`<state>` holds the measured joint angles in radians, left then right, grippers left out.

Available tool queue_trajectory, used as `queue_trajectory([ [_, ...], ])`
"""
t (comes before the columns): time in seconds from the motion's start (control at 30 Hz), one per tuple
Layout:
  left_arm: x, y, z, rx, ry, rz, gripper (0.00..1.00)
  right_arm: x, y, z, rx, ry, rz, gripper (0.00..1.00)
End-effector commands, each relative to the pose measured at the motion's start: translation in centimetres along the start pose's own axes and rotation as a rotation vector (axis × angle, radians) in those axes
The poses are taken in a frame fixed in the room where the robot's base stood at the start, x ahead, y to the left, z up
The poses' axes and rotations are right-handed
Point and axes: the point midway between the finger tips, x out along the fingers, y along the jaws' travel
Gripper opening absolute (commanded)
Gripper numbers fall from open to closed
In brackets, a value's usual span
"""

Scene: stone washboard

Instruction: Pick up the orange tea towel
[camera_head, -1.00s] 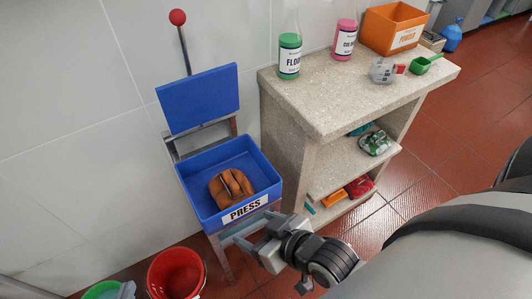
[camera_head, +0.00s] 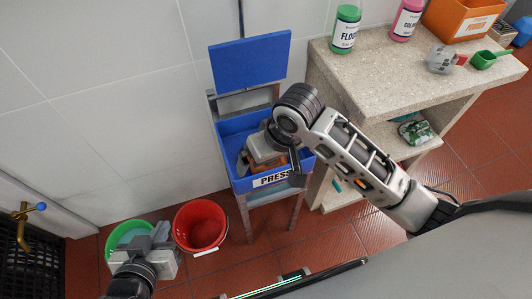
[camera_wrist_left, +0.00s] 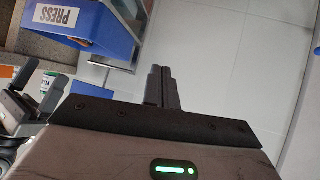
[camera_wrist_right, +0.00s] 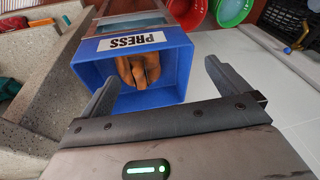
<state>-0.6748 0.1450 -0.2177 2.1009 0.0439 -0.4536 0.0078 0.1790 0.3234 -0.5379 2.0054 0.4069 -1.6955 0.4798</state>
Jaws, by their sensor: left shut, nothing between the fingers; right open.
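The orange tea towel (camera_wrist_right: 138,68) appears to be the orange-brown folded bundle in the blue PRESS box (camera_wrist_right: 90,72). In the head view only a small part of the bundle (camera_head: 243,161) shows; my right arm and gripper hide most of it. My right gripper (camera_wrist_right: 158,76) is open, its fingers apart with the box and bundle in view between them. My left gripper (camera_head: 160,232) is shut and empty above the green bucket (camera_head: 118,236). Its closed fingers (camera_wrist_left: 164,86) show in the left wrist view.
The raised blue press plate (camera_head: 248,61) stands behind the box. A red bucket (camera_head: 205,240) is on the floor at left. A stone counter (camera_head: 385,76) with bottles, an orange powder box (camera_head: 458,17) and a green scoop (camera_head: 484,60) stands at right.

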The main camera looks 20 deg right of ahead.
Motion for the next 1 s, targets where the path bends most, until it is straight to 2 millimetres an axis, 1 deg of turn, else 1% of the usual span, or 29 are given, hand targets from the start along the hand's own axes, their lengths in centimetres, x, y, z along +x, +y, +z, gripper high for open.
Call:
queue_trajectory([
  [0.03,0.0,0.0,0.0,0.001,0.0,0.0,0.0,-0.3,0.7,-2.0,0.011,-0.011,0.033,1.0],
  [0.1,0.0,0.0,0.0,0.001,0.001,0.0,0.0,-0.6,1.6,-3.8,0.042,-0.036,0.069,1.0],
  [0.2,0.0,0.0,-0.1,0.001,0.001,0.0,0.0,-1.1,2.9,-5.7,0.091,-0.061,0.118,1.0],
  [0.3,0.0,0.0,-0.1,0.001,0.001,0.0,0.0,-1.5,3.7,-6.8,0.126,-0.075,0.148,1.0],
  [0.37,0.1,0.0,0.0,0.0,0.001,0.0,0.0,-1.5,4.0,-7.0,0.139,-0.079,0.158,1.0],
  [0.47,0.2,0.0,0.2,-0.001,0.002,0.001,0.0,-0.5,4.4,-7.1,0.147,-0.084,0.164,1.0],
  [0.7,0.6,0.0,0.5,-0.011,0.01,0.006,0.0,4.6,5.1,-6.6,0.147,-0.084,0.163,1.0],
  [0.8,0.7,0.0,0.4,-0.014,0.017,0.008,0.0,6.5,5.4,-6.4,0.146,-0.082,0.162,1.0],
  [0.9,0.7,0.1,0.1,-0.018,0.027,0.011,0.0,7.9,5.6,-6.4,0.146,-0.081,0.161,1.0],
  [1.0,0.6,0.1,0.0,-0.021,0.031,0.012,0.0,8.6,5.7,-6.3,0.145,-0.08,0.161,1.0],
])
